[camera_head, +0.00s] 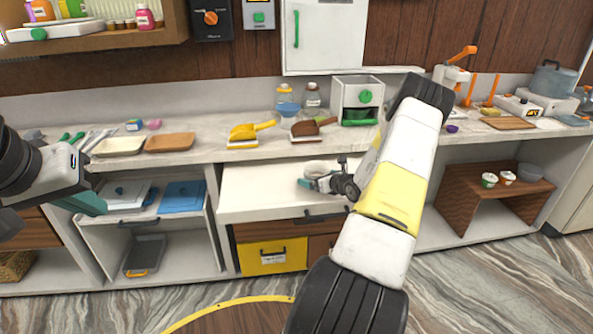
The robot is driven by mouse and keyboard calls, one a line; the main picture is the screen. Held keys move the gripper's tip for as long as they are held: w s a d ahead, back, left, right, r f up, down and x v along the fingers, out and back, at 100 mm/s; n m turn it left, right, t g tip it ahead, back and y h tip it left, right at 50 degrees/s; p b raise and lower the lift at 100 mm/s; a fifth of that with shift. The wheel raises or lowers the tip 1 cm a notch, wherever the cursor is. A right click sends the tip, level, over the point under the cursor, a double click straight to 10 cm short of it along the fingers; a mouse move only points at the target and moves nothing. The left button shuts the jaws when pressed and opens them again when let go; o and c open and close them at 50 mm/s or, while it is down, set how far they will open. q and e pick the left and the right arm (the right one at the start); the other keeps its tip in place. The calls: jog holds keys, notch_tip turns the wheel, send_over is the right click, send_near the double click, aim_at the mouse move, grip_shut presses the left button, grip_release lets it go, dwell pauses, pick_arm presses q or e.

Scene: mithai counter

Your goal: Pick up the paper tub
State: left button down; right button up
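A small round whitish tub (319,168), perhaps the paper tub, stands on the white pulled-out surface below the counter. My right gripper (316,184) is right at its near side, with teal fingers pointing left. Part of the tub is hidden behind the gripper, and I cannot tell whether the fingers touch or grip it. My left gripper (86,203) is at the left edge, far from the tub, with a teal fingertip showing in front of the left cabinet. Its finger gap is not clear.
A brown shelf (469,180) at right bears small white cups (489,180). The pulled-out surface (257,185) is bare left of the tub.

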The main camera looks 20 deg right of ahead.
jog(key=c, duration=1.3)
